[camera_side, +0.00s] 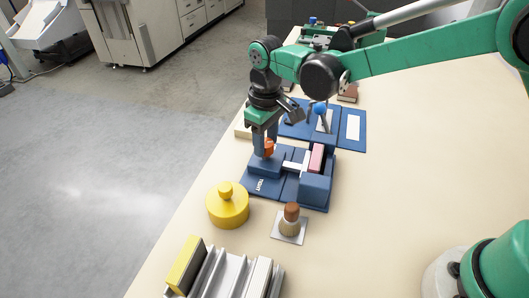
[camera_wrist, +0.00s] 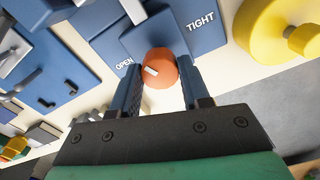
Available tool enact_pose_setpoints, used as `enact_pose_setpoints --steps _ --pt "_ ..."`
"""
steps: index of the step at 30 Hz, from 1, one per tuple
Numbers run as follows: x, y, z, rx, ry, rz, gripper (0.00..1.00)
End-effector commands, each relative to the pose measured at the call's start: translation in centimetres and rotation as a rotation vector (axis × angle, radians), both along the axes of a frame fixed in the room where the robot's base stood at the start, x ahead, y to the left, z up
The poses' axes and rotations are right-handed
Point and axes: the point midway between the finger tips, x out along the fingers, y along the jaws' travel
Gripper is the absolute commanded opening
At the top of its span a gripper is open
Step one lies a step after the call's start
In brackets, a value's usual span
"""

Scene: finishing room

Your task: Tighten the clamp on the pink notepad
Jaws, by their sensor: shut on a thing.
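The pink notepad (camera_side: 317,157) stands upright in the blue clamp (camera_side: 317,188), beside a white bar. The clamp's orange knob (camera_side: 269,147) is at its left end; it also shows in the wrist view (camera_wrist: 160,65). A white mark on the knob lies on the side facing the word OPEN; TIGHT is printed on the other side. My gripper (camera_side: 263,143) points down over the knob. In the wrist view my gripper (camera_wrist: 161,92) has its two fingers on either side of the knob, shut on it. The notepad's contact with the bar is too small to tell.
A yellow knobbed cylinder (camera_side: 228,207) stands just in front of the clamp. A brown-topped piece (camera_side: 290,220) stands on a grey plate nearby. A grooved metal rack (camera_side: 235,272) is at the near edge. Blue boards with a blue ball lever (camera_side: 320,108) lie behind. The table's right side is clear.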

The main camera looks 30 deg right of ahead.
Motion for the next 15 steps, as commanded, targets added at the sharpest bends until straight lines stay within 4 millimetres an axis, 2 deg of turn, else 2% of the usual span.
enact_pose_setpoints --steps 15 --pt "-0.03 -0.03 0.06 -0.002 0.001 -0.489 0.00"
